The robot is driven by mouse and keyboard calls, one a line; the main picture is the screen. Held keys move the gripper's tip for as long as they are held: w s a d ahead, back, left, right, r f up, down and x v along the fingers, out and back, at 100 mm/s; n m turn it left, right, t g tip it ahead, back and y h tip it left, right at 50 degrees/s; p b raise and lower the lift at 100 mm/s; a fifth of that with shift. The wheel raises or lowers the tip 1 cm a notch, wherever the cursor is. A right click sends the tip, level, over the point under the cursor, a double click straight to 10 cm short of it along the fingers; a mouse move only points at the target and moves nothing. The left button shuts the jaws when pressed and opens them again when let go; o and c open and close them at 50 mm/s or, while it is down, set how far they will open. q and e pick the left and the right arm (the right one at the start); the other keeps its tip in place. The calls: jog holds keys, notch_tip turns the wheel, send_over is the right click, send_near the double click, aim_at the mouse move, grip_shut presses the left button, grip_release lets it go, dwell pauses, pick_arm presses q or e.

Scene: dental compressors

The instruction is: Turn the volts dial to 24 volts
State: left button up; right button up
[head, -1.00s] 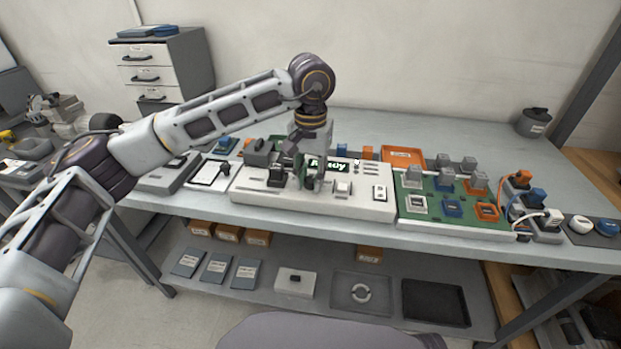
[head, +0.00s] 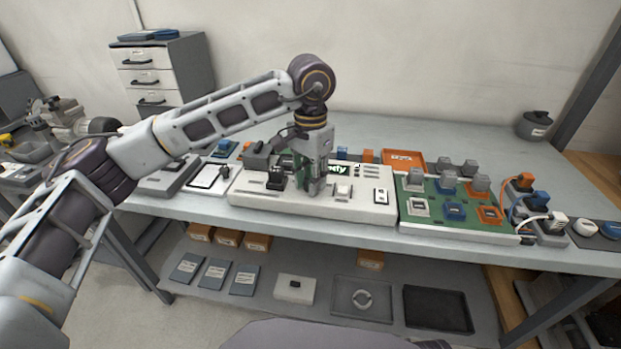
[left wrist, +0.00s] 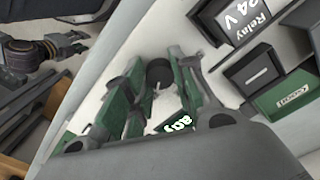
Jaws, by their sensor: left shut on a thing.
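My left gripper (head: 309,191) reaches down onto the white control panel (head: 255,197), in front of its lit display (head: 338,169). In the left wrist view its two green-padded fingers (left wrist: 164,84) are closed around a small dark round dial (left wrist: 159,72). The dial is hidden behind the gripper in the head view. The dial's markings and pointer setting cannot be read. What looks like my right gripper (left wrist: 68,46) shows small at the left of the left wrist view; its jaw state is unclear.
A relay box marked 24 V (left wrist: 238,18) and dark and green blocks stand close beside the fingers. A green board with coloured sockets (head: 440,226) lies right of the panel.

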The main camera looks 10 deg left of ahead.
pick_arm(q)
jog(key=o, duration=1.1)
jog(key=shift+c, duration=0.2)
jog(key=shift+r, duration=0.15)
notch_tip(320, 180, up, 12)
dwell(0.4)
